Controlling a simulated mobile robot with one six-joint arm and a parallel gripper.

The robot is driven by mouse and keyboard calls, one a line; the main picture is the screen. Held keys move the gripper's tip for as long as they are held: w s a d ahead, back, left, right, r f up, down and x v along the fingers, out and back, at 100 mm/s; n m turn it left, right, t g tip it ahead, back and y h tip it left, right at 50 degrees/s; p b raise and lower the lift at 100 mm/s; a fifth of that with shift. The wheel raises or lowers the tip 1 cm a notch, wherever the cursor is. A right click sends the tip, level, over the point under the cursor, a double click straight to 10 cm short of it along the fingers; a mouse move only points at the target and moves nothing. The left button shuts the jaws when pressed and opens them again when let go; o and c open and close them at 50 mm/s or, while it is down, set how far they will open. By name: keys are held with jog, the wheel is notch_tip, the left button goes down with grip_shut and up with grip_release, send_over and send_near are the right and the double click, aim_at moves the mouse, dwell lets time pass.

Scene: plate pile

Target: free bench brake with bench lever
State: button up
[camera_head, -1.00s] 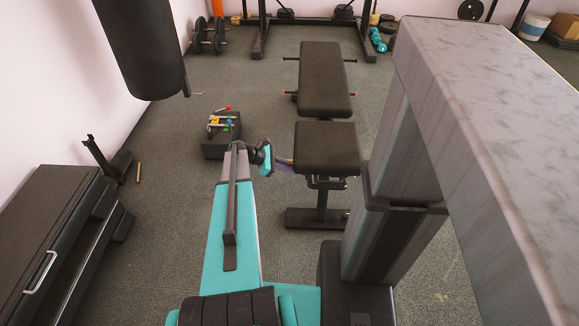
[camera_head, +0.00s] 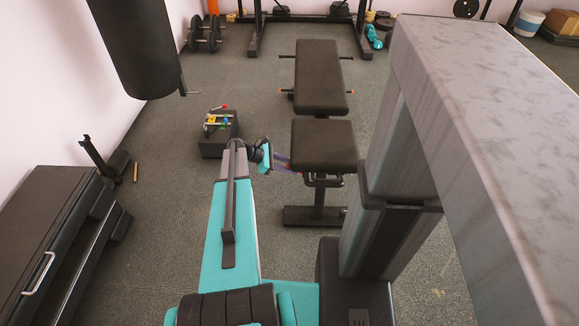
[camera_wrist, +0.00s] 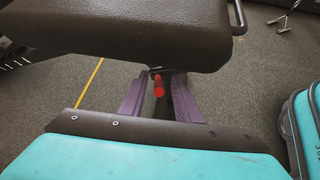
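The black padded bench (camera_head: 323,148) stands ahead of my arm, with its near seat pad also filling the top of the wrist view (camera_wrist: 130,38). The bench lever is a short red-ended handle (camera_wrist: 158,86) hanging just under the seat's near edge. My gripper (camera_head: 284,164) is beside the seat's left edge. In the wrist view its two purple fingers (camera_wrist: 160,98) are spread, with the red end between them and gaps on both sides. No grip on the lever shows. The bench brake itself cannot be made out.
A dark box with colourful items (camera_head: 219,136) stands left of the bench. A punching bag (camera_head: 130,45) hangs at the upper left. A black cabinet (camera_head: 45,215) is at the left wall. A grey column and beam block the right side. Open floor lies between box and bench.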

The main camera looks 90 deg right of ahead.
jog(key=shift+w, duration=0.1)
jog(key=p+v, duration=0.2)
jog(key=v, duration=1.1)
jog(key=shift+w+r, duration=0.2)
jog(key=shift+r, duration=0.05)
jog(key=shift+a, duration=0.1)
